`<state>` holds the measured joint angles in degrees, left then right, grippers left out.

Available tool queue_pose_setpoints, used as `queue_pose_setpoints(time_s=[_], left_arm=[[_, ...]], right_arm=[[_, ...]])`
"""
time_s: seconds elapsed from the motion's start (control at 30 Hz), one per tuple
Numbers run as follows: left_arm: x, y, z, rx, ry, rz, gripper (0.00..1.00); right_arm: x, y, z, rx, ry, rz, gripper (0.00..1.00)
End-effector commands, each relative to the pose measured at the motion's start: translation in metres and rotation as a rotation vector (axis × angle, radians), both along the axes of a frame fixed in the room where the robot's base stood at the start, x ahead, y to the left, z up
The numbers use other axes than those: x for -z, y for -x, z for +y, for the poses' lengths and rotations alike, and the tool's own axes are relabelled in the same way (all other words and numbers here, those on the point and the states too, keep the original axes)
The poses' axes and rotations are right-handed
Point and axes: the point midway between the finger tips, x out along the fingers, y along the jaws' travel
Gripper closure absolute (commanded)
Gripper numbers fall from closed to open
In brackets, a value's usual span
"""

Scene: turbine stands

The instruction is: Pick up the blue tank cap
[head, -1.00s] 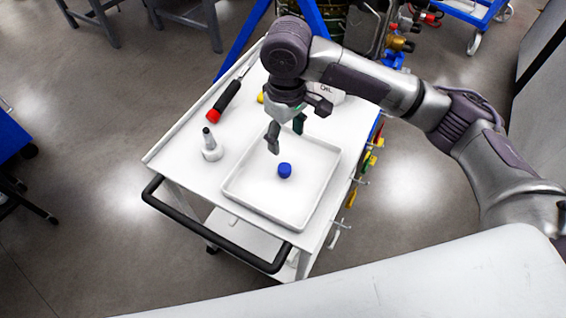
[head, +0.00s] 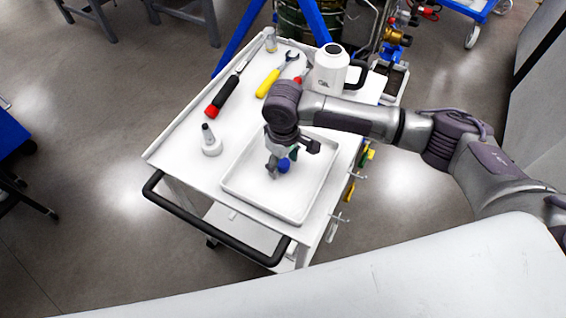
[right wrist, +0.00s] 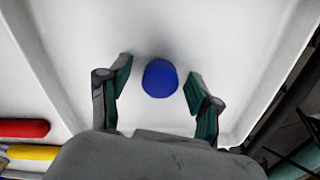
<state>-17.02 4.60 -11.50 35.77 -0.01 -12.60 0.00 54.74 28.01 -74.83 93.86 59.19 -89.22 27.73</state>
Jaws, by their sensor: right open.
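The blue tank cap (head: 284,165) lies in the white tray (head: 251,197) on the cart, partly hidden by my right gripper (head: 281,163) in the head view. In the right wrist view the cap (right wrist: 160,78) shows whole, between and slightly beyond the fingertips of my open right gripper (right wrist: 160,84). There is a gap between the cap and each finger. The gripper points down into the tray and holds nothing. My left gripper is not in view.
On the white cart (head: 180,143), a small white bottle with a dark nozzle (head: 211,143), a red-and-black screwdriver (head: 223,97), a yellow-handled tool (head: 269,82) and a white canister (head: 331,70) stand or lie outside the tray. A black handle (head: 213,230) runs along the cart's front.

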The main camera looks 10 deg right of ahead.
Motion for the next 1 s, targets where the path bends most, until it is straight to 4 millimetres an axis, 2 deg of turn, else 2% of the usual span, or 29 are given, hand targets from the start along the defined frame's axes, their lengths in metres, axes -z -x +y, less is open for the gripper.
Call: queue_pose_setpoints(time_s=[0.17,0.27,0.47,0.83,1.0], left_arm=[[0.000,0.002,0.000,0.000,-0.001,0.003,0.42],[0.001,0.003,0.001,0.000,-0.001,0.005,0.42],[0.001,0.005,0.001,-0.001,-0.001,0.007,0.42],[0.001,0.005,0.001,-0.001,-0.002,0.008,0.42],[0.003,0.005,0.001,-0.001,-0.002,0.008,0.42]], right_arm=[[0.000,0.000,0.000,-0.001,0.000,0.000,0.36],[0.000,0.000,0.000,0.000,0.000,0.000,0.50],[0.000,0.000,0.000,0.000,0.000,0.000,0.83],[-0.003,0.000,0.000,0.000,-0.001,-0.001,0.84],[-0.016,0.000,0.000,-0.001,-0.002,-0.001,0.84]])
